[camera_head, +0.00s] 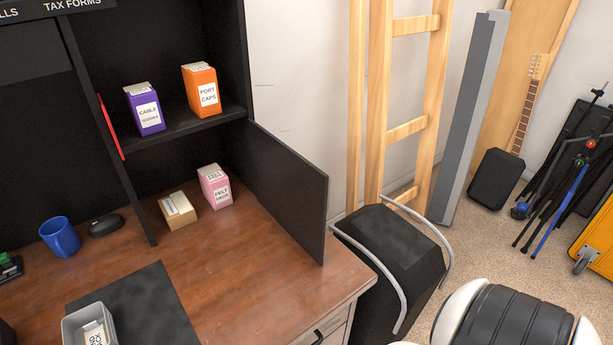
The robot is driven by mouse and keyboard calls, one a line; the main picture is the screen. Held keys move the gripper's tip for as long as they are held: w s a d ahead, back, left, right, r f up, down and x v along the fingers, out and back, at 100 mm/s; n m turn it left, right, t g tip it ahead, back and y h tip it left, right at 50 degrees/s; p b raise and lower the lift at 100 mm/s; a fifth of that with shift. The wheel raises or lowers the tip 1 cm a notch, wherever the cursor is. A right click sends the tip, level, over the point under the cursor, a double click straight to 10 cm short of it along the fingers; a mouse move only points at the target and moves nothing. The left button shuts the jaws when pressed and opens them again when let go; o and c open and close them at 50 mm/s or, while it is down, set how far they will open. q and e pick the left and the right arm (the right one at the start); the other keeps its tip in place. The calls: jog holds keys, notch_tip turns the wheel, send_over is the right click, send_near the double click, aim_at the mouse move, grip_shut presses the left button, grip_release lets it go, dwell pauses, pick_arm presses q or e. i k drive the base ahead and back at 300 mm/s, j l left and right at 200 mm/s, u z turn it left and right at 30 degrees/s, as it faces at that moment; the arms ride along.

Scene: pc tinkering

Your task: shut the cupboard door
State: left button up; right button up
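The black cupboard (237,50) stands at the back of the brown wooden desk. Its dark door (285,190) is open, joined near the right side wall and sticking out over the desktop toward the front right. The compartment behind it is open to view, with a pink box (215,187) and a small tan box (178,212) on the desktop level. Neither of my grippers shows in the head view.
A purple box (144,109) and an orange box (201,90) stand on the shelf above. A blue mug (60,237), a mouse (105,226), a dark mat (150,305) and a grey bin (75,325) are on the desk.

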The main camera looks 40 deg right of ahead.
aim_at(296, 193)
jog(key=k+l, duration=0.1)
jog(key=l, duration=0.3)
jog(key=k+l+u, duration=0.1)
jog(key=l, duration=0.3)
jog(key=k+l, duration=0.1)
jog(key=l, duration=0.3)
jog(key=k+l+u, duration=0.1)
jog(key=l, duration=0.3)
jog(key=k+l, duration=0.1)
jog(key=l, duration=0.3)
jog(key=k+l, duration=0.1)
jog(key=l, duration=0.3)
jog(key=k+l+u, duration=0.1)
jog(key=l, duration=0.3)
